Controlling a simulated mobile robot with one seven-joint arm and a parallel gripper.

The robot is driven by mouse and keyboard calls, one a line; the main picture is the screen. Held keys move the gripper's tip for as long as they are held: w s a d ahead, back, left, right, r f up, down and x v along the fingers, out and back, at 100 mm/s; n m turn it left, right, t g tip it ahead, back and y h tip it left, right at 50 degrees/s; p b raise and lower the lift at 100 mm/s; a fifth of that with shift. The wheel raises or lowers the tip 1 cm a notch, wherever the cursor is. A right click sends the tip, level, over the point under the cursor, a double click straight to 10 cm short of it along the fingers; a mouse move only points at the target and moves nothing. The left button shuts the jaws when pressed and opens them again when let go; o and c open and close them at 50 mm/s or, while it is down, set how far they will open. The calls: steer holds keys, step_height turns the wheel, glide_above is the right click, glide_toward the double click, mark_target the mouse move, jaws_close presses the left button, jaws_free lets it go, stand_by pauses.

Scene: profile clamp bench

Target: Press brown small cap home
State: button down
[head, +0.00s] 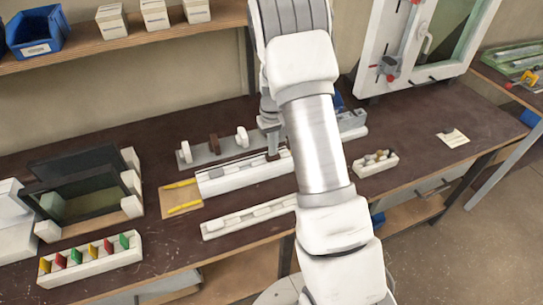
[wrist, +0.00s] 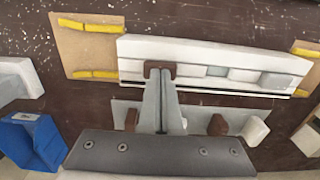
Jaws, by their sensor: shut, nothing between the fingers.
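A brown small cap (wrist: 153,66) sits at the left part of the white profile (wrist: 190,52) in the wrist view. My gripper (wrist: 160,77) is shut and empty, with its fingertips right at this cap, overlapping it in the picture. Whether they touch it, and whether the cap is fully seated, I cannot tell. In the head view the profile (head: 240,177) lies mid-bench and my gripper (head: 273,153) is over its right part, largely hidden by my arm. The cap cannot be made out clearly there.
A grey rack (head: 225,149) behind the profile holds upright brown and white pieces. A board with yellow strips (head: 181,197) lies at the profile's left end. A white strip (head: 250,217) lies in front. A holder with coloured pieces (head: 92,261) stands front left.

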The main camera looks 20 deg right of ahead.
step_height(320, 180, up, 7)
steer(key=p, duration=0.3)
steer(key=shift+f, duration=0.15)
stand_by(0.6)
steer(key=s+a+r+t, duration=0.1)
steer(key=s+a+r, duration=0.3)
steer(key=r, duration=0.5)
steer(key=s+a+r+t, duration=0.2)
steer(key=s+r, duration=0.4)
steer(key=r, duration=0.4)
steer(key=s+a+r+t, duration=0.1)
steer(key=s+a+r, duration=0.1)
steer(key=s, duration=0.6)
steer(key=s+a+r+t, duration=0.1)
steer(key=s+a+r, duration=0.1)
steer(key=s, duration=0.7)
steer(key=shift+s+a+r+t, duration=0.15)
steer(key=shift+a+r+t, duration=0.15)
steer(key=shift+r, duration=0.45)
